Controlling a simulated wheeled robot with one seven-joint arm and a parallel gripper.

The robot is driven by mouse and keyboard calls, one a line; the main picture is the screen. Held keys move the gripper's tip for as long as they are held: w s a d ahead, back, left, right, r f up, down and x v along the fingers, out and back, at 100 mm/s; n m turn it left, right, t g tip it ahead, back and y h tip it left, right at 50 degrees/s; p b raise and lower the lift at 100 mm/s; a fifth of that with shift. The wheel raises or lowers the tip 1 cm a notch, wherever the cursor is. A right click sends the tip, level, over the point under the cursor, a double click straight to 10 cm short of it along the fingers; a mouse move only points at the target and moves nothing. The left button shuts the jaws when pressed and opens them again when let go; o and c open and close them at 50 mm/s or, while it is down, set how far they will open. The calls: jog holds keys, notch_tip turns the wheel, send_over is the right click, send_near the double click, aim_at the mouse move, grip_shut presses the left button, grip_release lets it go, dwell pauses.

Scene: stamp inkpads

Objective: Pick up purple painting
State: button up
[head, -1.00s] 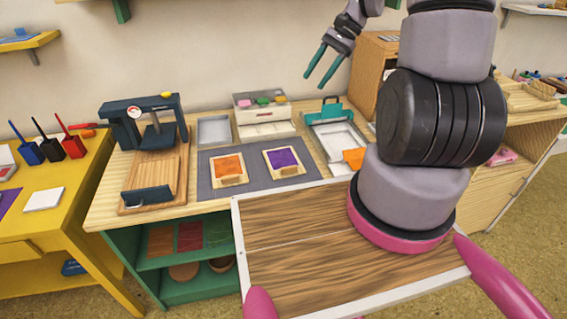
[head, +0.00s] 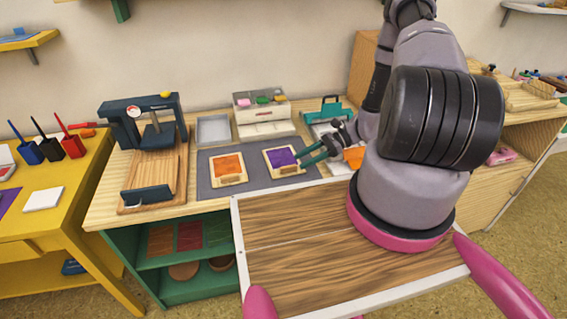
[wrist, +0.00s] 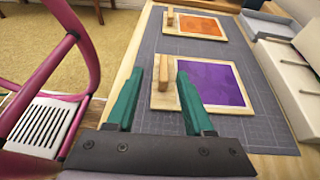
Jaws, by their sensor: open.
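The purple painting (head: 280,157) is a purple square on a light wooden board with a small wooden handle block at its near edge. It lies on the grey mat (head: 213,189). The purple painting (wrist: 216,84) fills the middle right of the wrist view, and its handle block (wrist: 163,70) stands up at the board's edge. My gripper (wrist: 157,85) is open and empty. Its two green fingers point toward the handle block, which shows between and beyond the tips. In the head view my gripper (head: 309,156) is at the right edge of the purple board. Contact cannot be told.
An orange painting (head: 229,166) on a similar board lies left of the purple one. A dark press (head: 148,125) stands at the left. A grey tray (head: 213,131), a white drawer box (head: 265,115) and a teal-handled tray (head: 325,117) stand behind.

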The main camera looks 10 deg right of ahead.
aim_at(289, 166)
jog(key=x, duration=0.7)
jog(key=shift+w+a+f, duration=0.15)
jog(key=shift+w+f, duration=0.1)
jog(key=shift+w, duration=0.1)
grip_shut()
